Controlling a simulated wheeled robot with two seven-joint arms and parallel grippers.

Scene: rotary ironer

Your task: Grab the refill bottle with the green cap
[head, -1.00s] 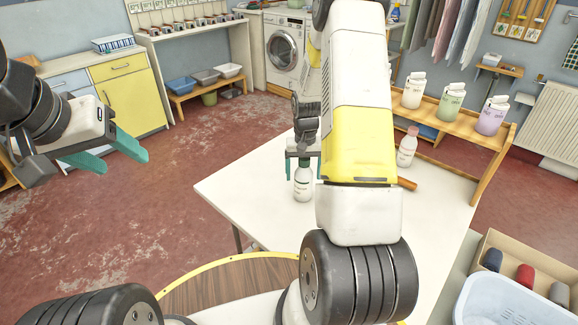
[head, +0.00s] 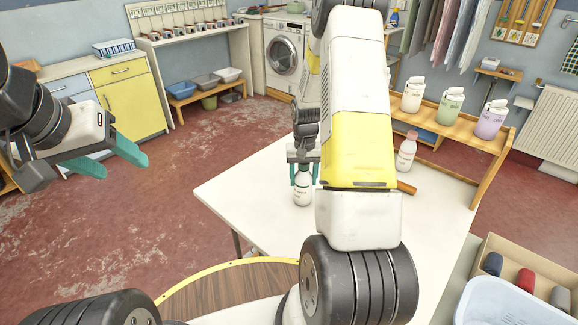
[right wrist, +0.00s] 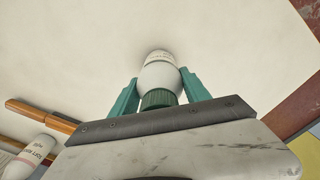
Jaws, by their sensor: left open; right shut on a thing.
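The white refill bottle (head: 302,190) stands on the white table, its top between the fingers of my right gripper (head: 304,170). In the right wrist view its green cap (right wrist: 158,98) and white body (right wrist: 160,72) show between the two teal fingers of my right gripper (right wrist: 154,90). That gripper is shut on the bottle. In the head view the cap is mostly hidden by the gripper. My left gripper (head: 112,160) is open and empty at the left, away from the table, over the floor.
A bottle with a pinkish cap (head: 406,152) stands on the white table (head: 250,190) near a brown wooden rod (head: 406,187). A wooden shelf (head: 462,135) behind holds several larger bottles. The table's left part is clear.

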